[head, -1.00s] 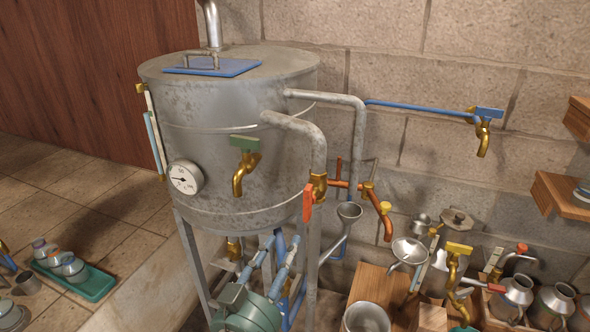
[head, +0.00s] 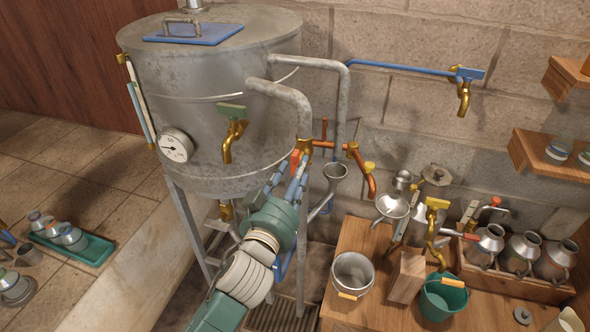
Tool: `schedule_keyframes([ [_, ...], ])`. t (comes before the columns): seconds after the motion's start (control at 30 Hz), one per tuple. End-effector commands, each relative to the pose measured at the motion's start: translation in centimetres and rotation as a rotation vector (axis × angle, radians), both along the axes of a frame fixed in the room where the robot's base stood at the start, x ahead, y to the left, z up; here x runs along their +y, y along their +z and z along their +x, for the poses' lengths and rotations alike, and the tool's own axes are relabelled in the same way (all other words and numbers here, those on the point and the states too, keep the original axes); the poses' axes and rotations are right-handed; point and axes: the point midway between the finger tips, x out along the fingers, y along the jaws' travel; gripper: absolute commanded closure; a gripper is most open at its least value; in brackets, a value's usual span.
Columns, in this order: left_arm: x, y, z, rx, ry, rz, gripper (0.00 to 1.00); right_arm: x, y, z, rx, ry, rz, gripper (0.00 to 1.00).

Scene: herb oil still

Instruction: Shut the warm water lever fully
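The orange-red lever (head: 295,157) sits on a brass valve (head: 304,146) at the lower end of the grey pipe beside the tank. No label shows; I take it as the warm water lever. My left gripper (head: 297,165) reaches up from below, its two fingers apart, with the tips at this lever. The fingers hide the lever's lower part, and I cannot tell whether they touch it. My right gripper is not in view.
The grey tank (head: 205,110) has a green-handled tap (head: 233,128). A blue-handled tap (head: 465,88) is on the wall. Pots, a green bucket (head: 442,300) and jugs crowd the bench (head: 345,240).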

Motion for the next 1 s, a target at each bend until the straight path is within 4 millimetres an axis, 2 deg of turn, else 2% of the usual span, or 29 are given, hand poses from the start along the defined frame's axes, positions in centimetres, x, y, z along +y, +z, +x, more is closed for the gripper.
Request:
schedule_keyframes([
  [0.27, -0.07, 0.01, 0.17, -0.001, 0.0, 0.0, 0.63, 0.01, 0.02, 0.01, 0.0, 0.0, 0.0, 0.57],
  [0.47, -0.06, 0.0, 0.15, -0.001, 0.0, 0.0, 1.0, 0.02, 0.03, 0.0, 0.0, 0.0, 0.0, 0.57],
  [0.77, -0.06, 0.02, 0.14, -0.006, 0.0, 0.017, 1.0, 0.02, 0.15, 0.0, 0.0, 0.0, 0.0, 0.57],
  [1.0, -0.06, 0.03, 0.14, -0.036, 0.0, 0.113, 1.0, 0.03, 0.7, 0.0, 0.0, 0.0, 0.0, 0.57],
])
